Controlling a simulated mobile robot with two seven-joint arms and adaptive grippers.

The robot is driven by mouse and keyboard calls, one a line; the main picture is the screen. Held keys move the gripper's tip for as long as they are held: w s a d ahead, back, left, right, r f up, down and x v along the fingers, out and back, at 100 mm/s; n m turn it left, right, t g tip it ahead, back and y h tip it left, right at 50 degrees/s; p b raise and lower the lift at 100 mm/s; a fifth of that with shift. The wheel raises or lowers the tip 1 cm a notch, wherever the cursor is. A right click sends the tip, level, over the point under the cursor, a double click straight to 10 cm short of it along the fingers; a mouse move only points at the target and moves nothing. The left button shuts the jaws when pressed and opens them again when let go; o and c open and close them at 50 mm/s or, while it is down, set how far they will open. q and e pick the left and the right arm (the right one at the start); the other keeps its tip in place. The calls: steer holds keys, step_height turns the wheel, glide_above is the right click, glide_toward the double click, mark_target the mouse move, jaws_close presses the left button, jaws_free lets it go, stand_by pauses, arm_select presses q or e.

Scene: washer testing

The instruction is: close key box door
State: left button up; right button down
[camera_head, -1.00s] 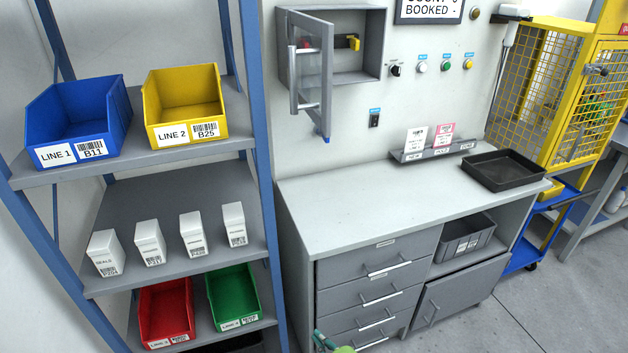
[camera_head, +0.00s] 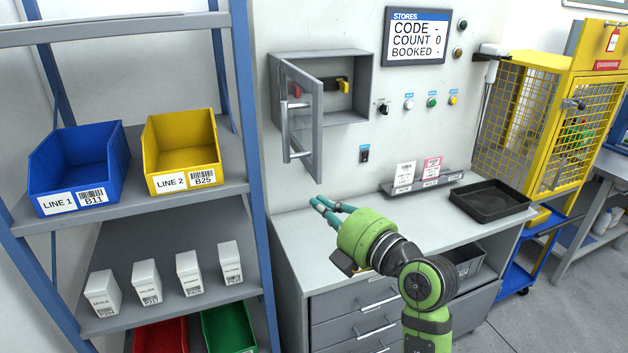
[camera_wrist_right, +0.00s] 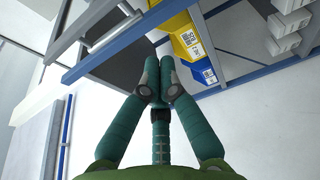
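The grey key box (camera_head: 362,110) is on the wall, with a red and a yellow-and-black item inside. Its framed, see-through door (camera_head: 316,130) stands open, swung out from the box's left side, with a bar handle (camera_head: 285,130) on its outer face. My right gripper (camera_head: 325,204), green with teal fingers, is below the door over the counter's back left, apart from it and pointing left. In the right wrist view its fingers (camera_wrist_right: 160,80) come together with nothing between them. A grey frame at the upper left there seems to be the door. My left gripper is out of view.
The blue-posted shelf (camera_head: 252,130) with blue and yellow bins (camera_head: 80,165) stands left of the box. The counter (camera_head: 290,232) is below, with a card holder and black tray (camera_head: 490,202) to the right. Switches and a stores screen (camera_head: 416,35) are on the wall.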

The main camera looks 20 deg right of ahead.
steer(key=w+d+p, duration=0.1)
steer(key=w+p, duration=0.2)
steer(key=w, duration=0.5)
steer(key=shift+w+p, duration=0.15)
steer(key=shift+p, duration=0.25)
steer(key=shift+d, duration=0.1)
